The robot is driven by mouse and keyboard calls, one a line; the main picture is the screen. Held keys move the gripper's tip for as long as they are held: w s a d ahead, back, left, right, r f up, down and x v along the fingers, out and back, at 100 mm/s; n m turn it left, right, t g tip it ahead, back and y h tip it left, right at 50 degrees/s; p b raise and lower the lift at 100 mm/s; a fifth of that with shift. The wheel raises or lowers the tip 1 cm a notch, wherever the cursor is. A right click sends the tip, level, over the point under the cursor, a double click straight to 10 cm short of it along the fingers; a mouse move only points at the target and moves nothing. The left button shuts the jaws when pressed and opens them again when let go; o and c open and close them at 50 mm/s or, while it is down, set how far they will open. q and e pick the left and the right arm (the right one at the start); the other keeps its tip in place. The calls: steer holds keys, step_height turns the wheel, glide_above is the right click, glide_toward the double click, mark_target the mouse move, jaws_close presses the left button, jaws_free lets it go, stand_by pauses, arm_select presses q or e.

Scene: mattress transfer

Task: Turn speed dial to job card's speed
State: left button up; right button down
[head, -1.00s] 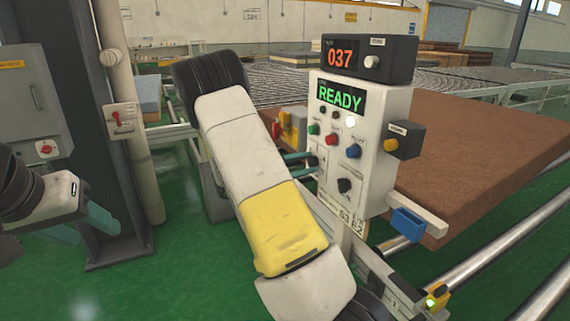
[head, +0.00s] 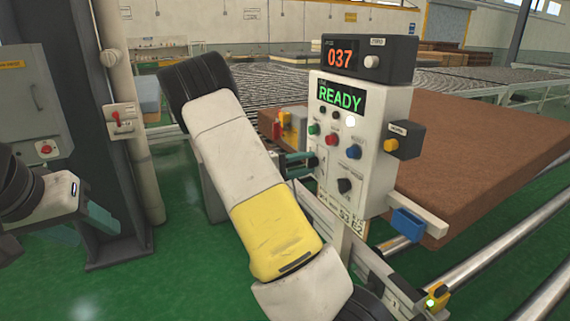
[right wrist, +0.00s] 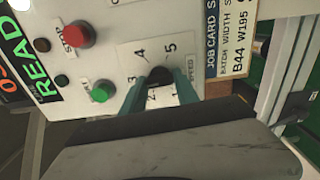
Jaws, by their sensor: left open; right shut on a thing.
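The speed dial (right wrist: 160,76) is a black knob on the white control panel (head: 375,185), with numbers 1 to 5 around it and a SPEED label. My right gripper (head: 300,165) is shut on it, teal fingers on either side; it also shows in the right wrist view (right wrist: 160,92). The dial's pointer cannot be made out. The job card (right wrist: 228,50) is beside the dial, reading B44 W195 before the frame cuts it off. In the head view, the card (head: 352,218) at the panel's lower edge shows S3 E2. My left gripper (head: 92,222) is open and empty at the left.
The panel has a green READY screen (head: 341,97), a red button (right wrist: 79,34), a green button (right wrist: 102,91) and other knobs. A display (head: 340,55) above reads 037. A brown mattress (head: 470,150) lies behind the panel. A dark column (head: 95,130) stands near my left gripper.

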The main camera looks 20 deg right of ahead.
steer(key=shift+m, duration=0.3)
stand_by(0.4)
steer(key=c, duration=0.9)
jaws_free()
steer(key=a, duration=0.8)
steer(key=shift+s, duration=0.3)
